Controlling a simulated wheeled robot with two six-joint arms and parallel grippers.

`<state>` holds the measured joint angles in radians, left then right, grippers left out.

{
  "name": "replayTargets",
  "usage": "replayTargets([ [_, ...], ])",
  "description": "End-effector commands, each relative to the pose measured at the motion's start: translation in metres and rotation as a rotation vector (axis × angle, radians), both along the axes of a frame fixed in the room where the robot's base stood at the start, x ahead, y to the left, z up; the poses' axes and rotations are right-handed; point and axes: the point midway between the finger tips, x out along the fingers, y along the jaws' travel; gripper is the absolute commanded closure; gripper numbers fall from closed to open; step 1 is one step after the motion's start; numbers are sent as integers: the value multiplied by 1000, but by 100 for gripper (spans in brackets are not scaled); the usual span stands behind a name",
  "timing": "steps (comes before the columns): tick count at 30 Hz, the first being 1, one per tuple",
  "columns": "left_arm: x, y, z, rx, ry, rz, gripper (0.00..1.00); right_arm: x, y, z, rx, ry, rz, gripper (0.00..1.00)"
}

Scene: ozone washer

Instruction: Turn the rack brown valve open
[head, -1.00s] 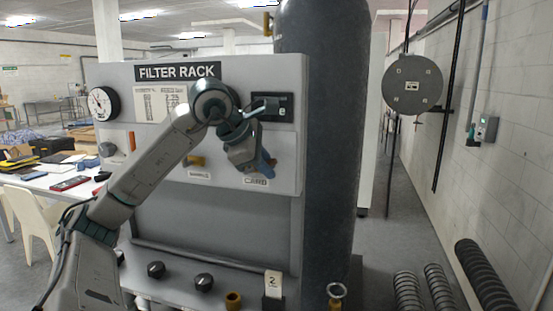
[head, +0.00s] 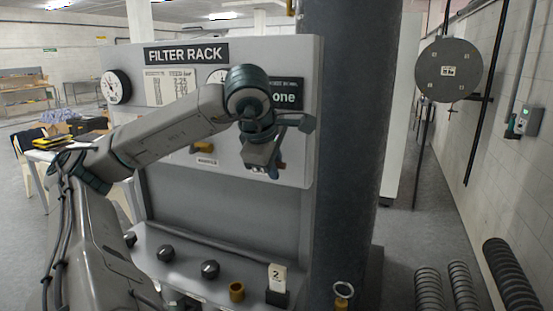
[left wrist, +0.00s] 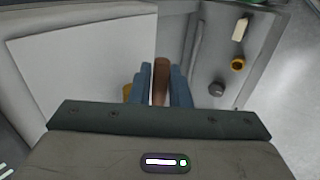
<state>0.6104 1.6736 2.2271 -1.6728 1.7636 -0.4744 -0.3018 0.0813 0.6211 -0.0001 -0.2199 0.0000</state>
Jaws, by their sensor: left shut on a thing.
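The filter rack (head: 220,212) is a grey panel that fills the middle of the head view. The brown valve shows in the left wrist view as a brown handle (left wrist: 161,84) between two blue fingers. My left gripper (head: 275,168) is at the right part of the panel in the head view. It also shows in the left wrist view (left wrist: 160,82), shut on the brown handle. In the head view the gripper and wrist hide most of the valve. My right gripper is not in view.
A yellow valve (head: 203,147) sits left of my gripper on the panel. A dark tank (head: 350,130) stands right of the panel.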

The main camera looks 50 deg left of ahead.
Motion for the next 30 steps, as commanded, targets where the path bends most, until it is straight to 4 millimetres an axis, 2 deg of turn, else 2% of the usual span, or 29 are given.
replayTargets([
  [13,0,0,-1,8,6,-1,100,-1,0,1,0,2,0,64],
  [14,0,0,-1,8,6,-1,78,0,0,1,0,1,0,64],
  [16,0,0,-1,8,6,-1,65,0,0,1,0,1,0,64],
  [25,-1,0,1,8,5,-1,65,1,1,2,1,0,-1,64],
  [30,-8,-4,18,11,4,1,65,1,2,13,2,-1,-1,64],
])
